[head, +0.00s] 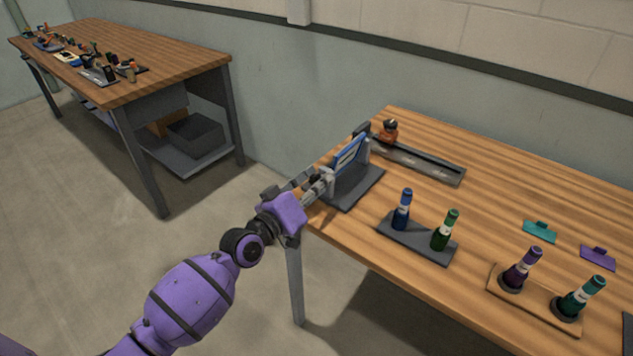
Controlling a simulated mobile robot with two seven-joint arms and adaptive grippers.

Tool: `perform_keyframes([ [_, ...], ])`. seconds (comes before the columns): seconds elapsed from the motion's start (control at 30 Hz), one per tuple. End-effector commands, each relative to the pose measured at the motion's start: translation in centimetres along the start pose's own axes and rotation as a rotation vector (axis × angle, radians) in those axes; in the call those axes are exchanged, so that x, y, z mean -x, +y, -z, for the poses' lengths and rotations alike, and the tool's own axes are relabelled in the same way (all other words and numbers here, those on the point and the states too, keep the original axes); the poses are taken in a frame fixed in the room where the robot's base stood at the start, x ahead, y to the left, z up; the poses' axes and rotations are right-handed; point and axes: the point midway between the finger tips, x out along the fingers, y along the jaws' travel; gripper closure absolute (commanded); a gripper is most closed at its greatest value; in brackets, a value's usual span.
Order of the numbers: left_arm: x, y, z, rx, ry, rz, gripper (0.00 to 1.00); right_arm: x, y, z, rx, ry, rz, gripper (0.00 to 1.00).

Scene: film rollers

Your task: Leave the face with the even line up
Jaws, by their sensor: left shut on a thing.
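My left gripper (325,184) reaches in from the left over the near left corner of the right table. It is shut at the edge of a blue-edged panel (350,152), which stands tilted over a dark base plate (357,188). The fingertips are small here, and the exact contact is hard to make out. The panel's face is seen at a steep angle, so I cannot tell what line is on it. My right gripper is not in view.
Behind the panel are a dark long tray (428,164) and an orange-and-black tool (389,131). Blue (402,210) and green bottles stand on a grey holder; purple (523,268) and teal bottles stand on a wooden one. Another cluttered table (165,62) stands back left.

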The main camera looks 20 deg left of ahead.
Motion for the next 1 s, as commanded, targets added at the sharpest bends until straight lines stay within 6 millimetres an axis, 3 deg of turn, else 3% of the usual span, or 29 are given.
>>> perform_keyframes([
  [0.4, -0.1, 0.58, -0.1, 0.221, -0.006, -0.009, 1.0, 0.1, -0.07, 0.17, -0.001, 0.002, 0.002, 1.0],
  [1.0, -0.18, 0.71, 0.17, 0.258, -0.001, -0.012, 1.0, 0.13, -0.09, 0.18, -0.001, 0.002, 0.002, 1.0],
])
